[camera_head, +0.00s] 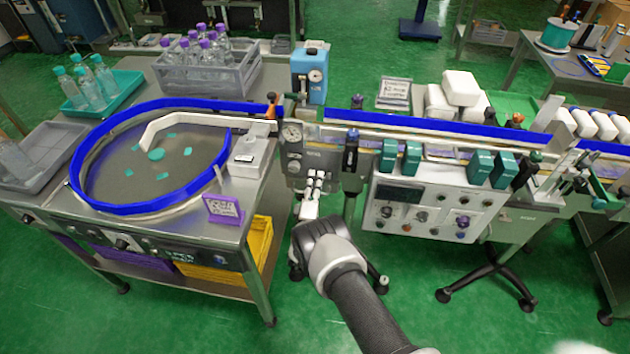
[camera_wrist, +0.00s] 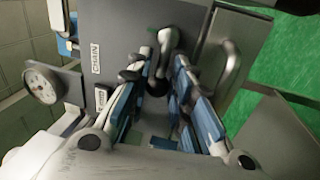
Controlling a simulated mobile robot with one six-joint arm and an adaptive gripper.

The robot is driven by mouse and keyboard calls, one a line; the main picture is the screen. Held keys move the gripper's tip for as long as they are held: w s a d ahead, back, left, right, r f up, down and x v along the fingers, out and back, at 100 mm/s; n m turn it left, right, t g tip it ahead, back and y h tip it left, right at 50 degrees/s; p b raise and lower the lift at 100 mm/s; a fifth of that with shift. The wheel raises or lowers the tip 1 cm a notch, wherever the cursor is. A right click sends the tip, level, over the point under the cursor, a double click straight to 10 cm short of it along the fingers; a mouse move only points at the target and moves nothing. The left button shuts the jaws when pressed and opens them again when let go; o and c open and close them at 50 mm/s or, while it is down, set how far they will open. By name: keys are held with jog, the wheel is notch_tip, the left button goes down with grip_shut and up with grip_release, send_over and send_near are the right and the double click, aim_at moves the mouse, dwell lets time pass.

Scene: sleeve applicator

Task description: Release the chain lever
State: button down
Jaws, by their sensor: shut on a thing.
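My gripper (camera_wrist: 161,68) is shut on the chain lever (camera_wrist: 165,42), a dark rounded handle on a grey panel (camera_wrist: 120,25). The two fingers, with blue and white links, lie on either side of the lever. The panel carries a white CHAIN label (camera_wrist: 95,58) to the left of the lever. In the head view my gripper (camera_head: 312,183) reaches the front of the small grey control box (camera_head: 294,160) between the round table and the conveyor. The lever is hidden there behind the fingers.
A pressure gauge (camera_wrist: 43,83) and a metal bar handle (camera_wrist: 232,65) flank the lever. The blue-rimmed round table (camera_head: 130,209) is at left. A white control panel (camera_head: 390,208) hangs below the conveyor at right. Green floor is open in front.

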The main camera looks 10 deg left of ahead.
jog(key=shift+f, duration=0.15)
dwell(0.3)
jog(key=c, duration=1.7)
grip_release()
jog(key=shift+o, duration=0.2)
jog(key=s+f, duration=0.2)
jog(key=s, duration=0.9)
jog(key=shift+s+a, duration=0.15)
jog(key=shift+s, duration=0.25)
jog(key=shift+f, duration=0.1)
